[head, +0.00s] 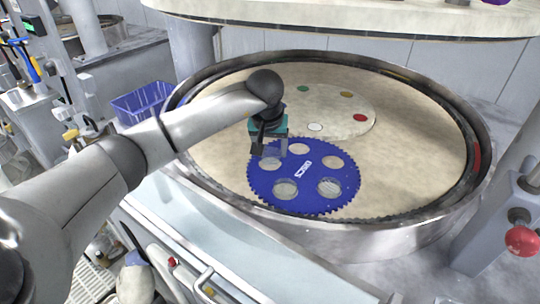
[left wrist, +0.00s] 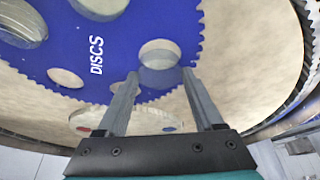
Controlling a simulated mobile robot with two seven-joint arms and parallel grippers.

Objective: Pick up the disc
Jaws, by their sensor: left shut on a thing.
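A blue toothed carrier plate marked DISCS (head: 302,180) lies on the beige platen (head: 420,130) and has several round holes. Clear, greyish discs show in its two front holes, one at the front left (head: 286,190) and one at the front right (head: 330,188). My left gripper (head: 269,155) is over the carrier's left edge, pointing down. In the left wrist view, the gripper (left wrist: 160,74) has its fingers on either side of a clear disc (left wrist: 163,79), which overlaps a carrier hole and looks shifted from it. Its height above the plate is hard to tell. My right gripper is not in view.
A pale round plate with coloured spots (head: 330,106) lies behind the carrier. The metal rim (head: 390,240) encircles the platen. A large upper plate (head: 350,18) overhangs the back. A red knob (head: 522,241) is at right, a blue basket (head: 140,104) at left.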

